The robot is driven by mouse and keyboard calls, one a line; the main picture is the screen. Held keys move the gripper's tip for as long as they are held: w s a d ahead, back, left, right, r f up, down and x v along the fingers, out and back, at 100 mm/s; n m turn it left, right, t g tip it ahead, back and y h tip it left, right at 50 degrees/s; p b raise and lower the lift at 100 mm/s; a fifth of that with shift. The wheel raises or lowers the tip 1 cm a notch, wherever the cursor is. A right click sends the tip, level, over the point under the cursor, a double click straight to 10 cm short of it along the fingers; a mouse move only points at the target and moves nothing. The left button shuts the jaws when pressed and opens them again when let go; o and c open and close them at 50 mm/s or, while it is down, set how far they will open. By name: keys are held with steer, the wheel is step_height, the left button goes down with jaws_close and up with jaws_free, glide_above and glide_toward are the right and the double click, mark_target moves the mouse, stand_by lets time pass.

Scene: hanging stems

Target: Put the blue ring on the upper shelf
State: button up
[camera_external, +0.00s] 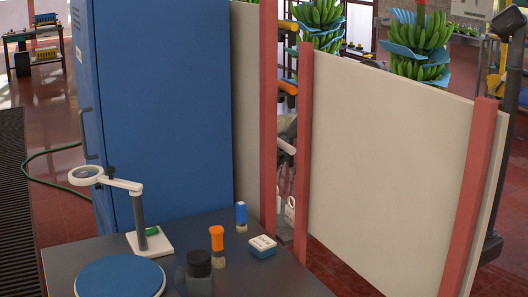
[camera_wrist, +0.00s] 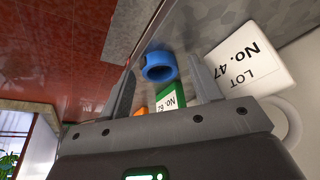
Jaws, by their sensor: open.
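The blue ring (camera_wrist: 160,72) shows in the wrist view, on or just above a grey surface near its edge. My gripper (camera_wrist: 161,65) is open. Its two fingers stand apart on either side of the ring in the picture, and I see no clear contact. I cannot tell how far beyond the fingertips the ring lies. I cannot make out the ring or my gripper in the external view. I cannot identify the upper shelf in either view.
In the wrist view, a green labelled block (camera_wrist: 172,101) and a white card (camera_wrist: 252,58) lie close to the fingers. In the external view, pale panels (camera_external: 385,150) and a blue cabinet (camera_external: 165,100) block much. A dark table (camera_external: 285,280) holds a magnifier (camera_external: 85,174) and small containers.

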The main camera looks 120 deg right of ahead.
steer(key=v, duration=1.2)
steer(key=shift+r, duration=0.1)
steer(key=w+a+r+n, duration=0.1)
steer(key=a+r+n, duration=0.25)
steer(key=a, duration=0.65)
steer(key=w+a+r+n+t, duration=0.15)
steer(key=a+r, duration=0.35)
steer(key=a, duration=0.5)
steer(key=w+a+r+n+g, duration=0.1)
steer(key=w+a+r+n, duration=0.3)
steer(key=a, duration=0.7)
steer(key=s+a+r+t+y, duration=0.1)
steer(key=s+a+r, duration=0.1)
steer(key=s+a, duration=0.5)
steer(key=s+a+r+t+y, duration=0.1)
steer(key=s+a+r+y, duration=0.1)
steer(key=s+a, duration=0.6)
steer(key=a, duration=0.7)
steer(key=shift+r, duration=0.4)
